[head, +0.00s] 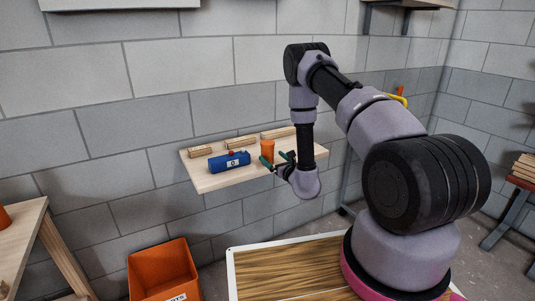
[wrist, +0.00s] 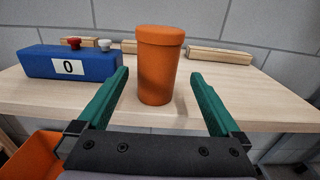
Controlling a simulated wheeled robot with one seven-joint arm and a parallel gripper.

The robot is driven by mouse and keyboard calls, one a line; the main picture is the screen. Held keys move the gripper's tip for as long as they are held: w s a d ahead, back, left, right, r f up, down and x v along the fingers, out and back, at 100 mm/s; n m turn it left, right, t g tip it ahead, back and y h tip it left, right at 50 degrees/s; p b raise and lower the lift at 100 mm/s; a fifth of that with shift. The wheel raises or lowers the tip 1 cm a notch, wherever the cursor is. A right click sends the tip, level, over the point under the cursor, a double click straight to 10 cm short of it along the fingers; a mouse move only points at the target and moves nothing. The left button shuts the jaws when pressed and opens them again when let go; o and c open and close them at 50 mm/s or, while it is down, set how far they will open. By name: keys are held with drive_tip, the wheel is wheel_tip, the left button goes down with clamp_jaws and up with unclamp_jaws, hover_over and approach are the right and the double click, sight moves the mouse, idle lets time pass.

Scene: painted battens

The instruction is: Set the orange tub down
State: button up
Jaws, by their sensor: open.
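The orange tub (wrist: 158,70) stands upright on the pale wooden wall shelf (wrist: 255,105), near its front edge. It also shows in the head view (head: 267,150). My gripper (wrist: 160,88) is open, with its green fingers to the left and right of the tub. Gaps show between the tub and both fingers in the wrist view, so they are apart from it. In the head view my gripper (head: 275,161) is at the shelf's front edge, beside the tub.
A blue box (wrist: 75,65) marked 0, with a red and a white knob, stands left of the tub. Wooden battens (wrist: 220,56) lie along the back of the shelf. An orange bin (head: 163,272) is below on the floor. The shelf's right part is clear.

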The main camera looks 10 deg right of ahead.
sight(271, 156)
drive_tip(key=x, duration=0.4)
drive_tip(key=shift+w+a, duration=0.1)
drive_tip(key=shift+a, duration=0.15)
clamp_jaws()
drive_tip(key=shift+r, duration=0.1)
